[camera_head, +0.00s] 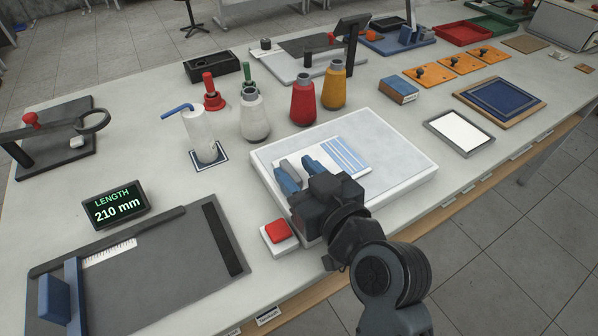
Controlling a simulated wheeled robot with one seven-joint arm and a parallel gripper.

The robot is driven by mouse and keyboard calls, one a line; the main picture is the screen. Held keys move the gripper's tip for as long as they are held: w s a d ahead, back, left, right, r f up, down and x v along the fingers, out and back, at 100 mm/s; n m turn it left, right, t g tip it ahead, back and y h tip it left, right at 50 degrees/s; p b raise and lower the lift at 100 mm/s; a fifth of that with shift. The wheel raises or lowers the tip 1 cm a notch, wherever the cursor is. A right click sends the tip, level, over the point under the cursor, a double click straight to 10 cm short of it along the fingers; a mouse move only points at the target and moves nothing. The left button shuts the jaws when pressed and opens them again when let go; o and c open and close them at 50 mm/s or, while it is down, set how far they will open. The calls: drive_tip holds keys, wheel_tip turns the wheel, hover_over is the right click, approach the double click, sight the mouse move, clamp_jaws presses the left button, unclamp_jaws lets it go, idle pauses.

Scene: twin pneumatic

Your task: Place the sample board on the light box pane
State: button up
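The sample board (345,154) is a white sheet with blue stripes on its right part. My gripper (300,172) comes from the lower right, above the board's left part. The gripper body hides the board's near left corner and part of the pane's front.
A red button (278,232) on a white base stands at the box's front left. White (254,118), red (303,100) and yellow (334,86) bottles stand behind the box. A blue box (397,90) and a framed white panel (460,132) are to the right. The length display (116,206) stands left.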

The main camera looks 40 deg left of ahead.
drive_tip(key=shift+f, duration=0.1)
drive_tip(key=shift+r+p, duration=0.45)
drive_tip(key=shift+p, duration=0.05)
drive_tip(key=shift+r+p, duration=0.5)
drive_tip(key=shift+p, duration=0.05)
drive_tip(key=b+v, duration=0.3)
drive_tip(key=v, duration=0.9)
drive_tip(key=shift+f, duration=0.2)
drive_tip(key=shift+f, duration=0.1)
